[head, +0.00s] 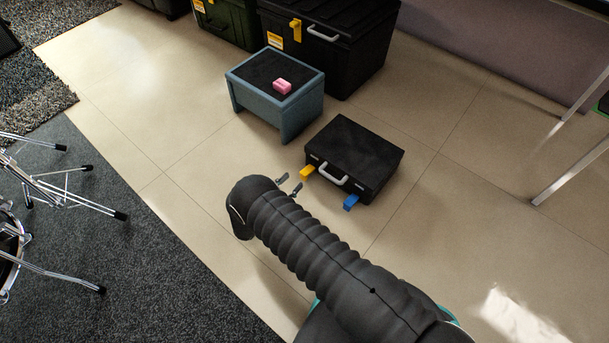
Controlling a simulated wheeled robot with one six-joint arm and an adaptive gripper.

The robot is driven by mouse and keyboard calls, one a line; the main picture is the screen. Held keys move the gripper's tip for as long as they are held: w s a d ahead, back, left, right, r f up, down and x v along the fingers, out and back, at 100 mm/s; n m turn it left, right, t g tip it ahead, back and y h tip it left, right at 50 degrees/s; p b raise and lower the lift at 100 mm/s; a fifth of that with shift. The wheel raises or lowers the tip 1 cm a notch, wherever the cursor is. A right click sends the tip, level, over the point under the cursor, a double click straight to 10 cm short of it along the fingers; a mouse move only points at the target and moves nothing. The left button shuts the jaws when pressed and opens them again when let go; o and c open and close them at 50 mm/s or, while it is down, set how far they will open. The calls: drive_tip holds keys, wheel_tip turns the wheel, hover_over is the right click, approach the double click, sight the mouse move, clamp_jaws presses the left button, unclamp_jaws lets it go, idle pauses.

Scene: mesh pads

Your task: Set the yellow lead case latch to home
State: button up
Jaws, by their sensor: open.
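A small black case (359,148) with a light grey handle (327,173) lies flat on the floor. A yellow latch (307,173) sticks out from its front edge left of the handle, and a blue latch (351,202) sticks out to the right of the handle. My gripper (289,184) is open and empty, with its two fingertips just left of the yellow latch and seemingly apart from it. My black ribbed arm comes up from the bottom and hides the rest of the gripper. The latch's exact setting cannot be told.
A blue-grey stool (297,121) with a pink block (282,87) stands behind the case. A large black case (345,61) with a yellow latch (296,31) and a green case (229,23) stand further back. Chrome stand legs (75,209) are at left. Floor right of the case is clear.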

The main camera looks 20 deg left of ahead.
sight(303, 176)
drive_tip(key=f, duration=0.2)
drive_tip(key=shift+w+d+f, duration=0.15)
drive_tip(key=shift+w+f, duration=0.2)
drive_tip(key=shift+w, duration=0.05)
drive_tip(key=x, duration=0.5)
drive_tip(key=shift+w+d, duration=0.15)
drive_tip(key=shift+w+d+r, duration=0.1)
drive_tip(key=shift+w+d, duration=0.1)
drive_tip(key=shift+w, duration=0.45)
drive_tip(key=shift+c, duration=0.2)
clamp_jaws()
